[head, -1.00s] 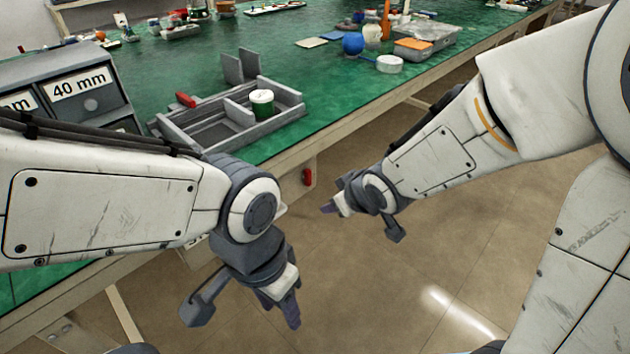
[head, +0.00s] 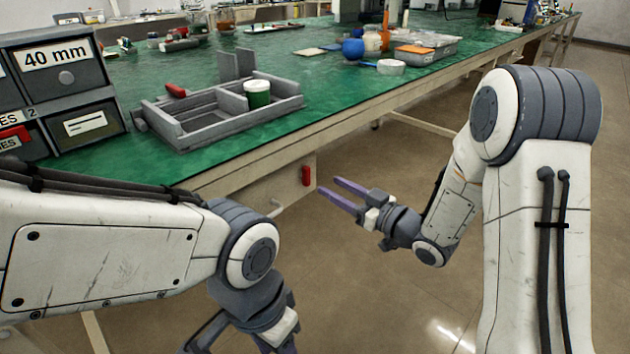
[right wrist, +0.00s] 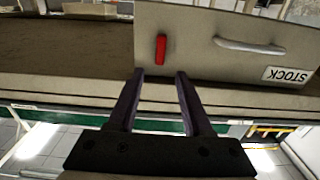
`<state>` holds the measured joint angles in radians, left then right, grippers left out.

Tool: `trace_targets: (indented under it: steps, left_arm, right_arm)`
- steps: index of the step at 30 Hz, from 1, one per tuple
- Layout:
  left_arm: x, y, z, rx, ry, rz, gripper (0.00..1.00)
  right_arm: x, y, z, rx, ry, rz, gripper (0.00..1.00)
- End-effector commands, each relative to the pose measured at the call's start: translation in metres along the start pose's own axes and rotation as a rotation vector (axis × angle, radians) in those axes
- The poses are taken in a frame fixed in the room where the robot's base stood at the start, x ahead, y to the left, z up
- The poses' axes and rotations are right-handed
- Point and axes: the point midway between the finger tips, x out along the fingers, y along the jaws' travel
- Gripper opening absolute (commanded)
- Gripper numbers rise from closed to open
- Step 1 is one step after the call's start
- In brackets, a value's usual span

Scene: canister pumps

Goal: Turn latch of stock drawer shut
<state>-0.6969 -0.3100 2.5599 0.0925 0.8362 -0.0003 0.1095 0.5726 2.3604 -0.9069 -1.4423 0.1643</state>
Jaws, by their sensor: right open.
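The stock drawer (head: 262,197) is under the front edge of the green bench, with a pale front and a bar handle (head: 275,208). Its red latch (head: 305,176) is upright near the front's right end. In the right wrist view the latch (right wrist: 160,48) is also upright, and the handle (right wrist: 250,46) and STOCK label (right wrist: 287,75) show to its right. My right gripper (head: 328,185) is open and empty, its two fingers pointing at the latch, apart from it. My left gripper (head: 278,346) hangs at the bottom, its fingertips cut off by the frame.
On the bench (head: 330,112) stand a grey divided tray (head: 215,137) with a green-and-white canister (head: 257,93) and a grey drawer cabinet (head: 70,78) at left. The floor (head: 400,300) beside the bench is clear.

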Motion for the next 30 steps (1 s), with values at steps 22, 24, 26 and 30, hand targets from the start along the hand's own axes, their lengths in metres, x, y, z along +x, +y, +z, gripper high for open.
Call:
trace_targets:
  steps: [22,24,26,30]
  left_arm:
    - [0.018,-0.001,0.001,0.0,0.0,0.0,0.5]
    - [0.018,-0.001,0.001,0.0,0.0,0.0,0.5]
    - [0.018,-0.001,0.001,0.0,0.0,0.0,0.5]
    - [0.018,-0.001,0.001,0.0,0.0,0.0,0.5]
  right_arm:
    - [0.069,0.0,0.0,0.0,-0.001,0.002,0.5]
    - [0.069,0.0,0.0,0.0,-0.001,0.002,0.35]
    - [0.069,0.0,0.0,0.0,-0.001,0.002,0.12]
    - [0.069,0.0,0.0,0.0,-0.001,0.002,0.0]
